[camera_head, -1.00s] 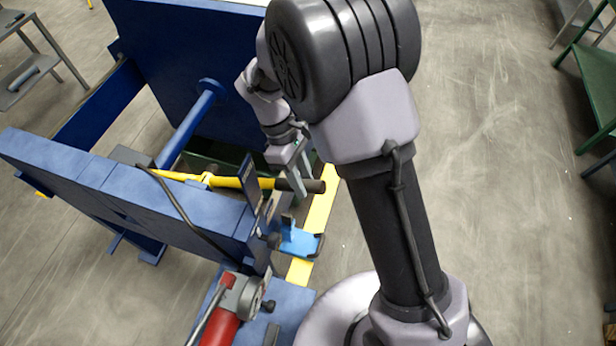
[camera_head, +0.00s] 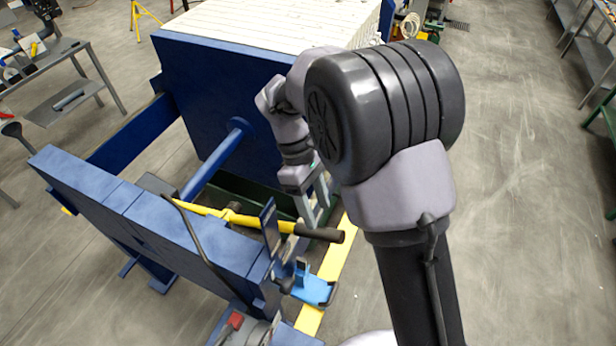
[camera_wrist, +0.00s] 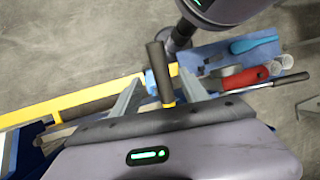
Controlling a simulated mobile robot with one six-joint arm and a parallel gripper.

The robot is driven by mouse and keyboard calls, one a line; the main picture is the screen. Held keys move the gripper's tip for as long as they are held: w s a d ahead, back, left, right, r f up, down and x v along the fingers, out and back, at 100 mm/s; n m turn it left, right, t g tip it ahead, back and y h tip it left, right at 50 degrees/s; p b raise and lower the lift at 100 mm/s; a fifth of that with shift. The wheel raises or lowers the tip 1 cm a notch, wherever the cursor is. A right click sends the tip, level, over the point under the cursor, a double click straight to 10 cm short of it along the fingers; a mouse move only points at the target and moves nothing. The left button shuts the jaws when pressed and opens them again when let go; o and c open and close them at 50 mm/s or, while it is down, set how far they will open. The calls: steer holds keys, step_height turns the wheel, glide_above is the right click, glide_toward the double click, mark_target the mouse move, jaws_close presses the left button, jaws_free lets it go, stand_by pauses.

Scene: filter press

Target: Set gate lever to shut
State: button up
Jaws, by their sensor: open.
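The gate lever is a yellow bar (camera_head: 233,216) with a black grip (camera_head: 322,233) at its right end; it runs roughly level beside the blue press plate. My gripper (camera_head: 312,215) is at the grip end, pointing down, with its fingers apart. In the wrist view the black grip (camera_wrist: 158,70) and a short yellow piece of the lever appear between the two open fingers of my gripper (camera_wrist: 158,82). I cannot tell whether the fingers touch it. The lever's pivot is partly hidden by the blue plate.
In the wrist view, a red-handled tool (camera_wrist: 245,77) and a teal-handled tool (camera_wrist: 253,43) lie on a blue surface. Open floor (camera_head: 520,200) is to the right.

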steer(key=p+v, duration=0.1)
steer(key=v, duration=1)
steer(key=shift+p, duration=0.35)
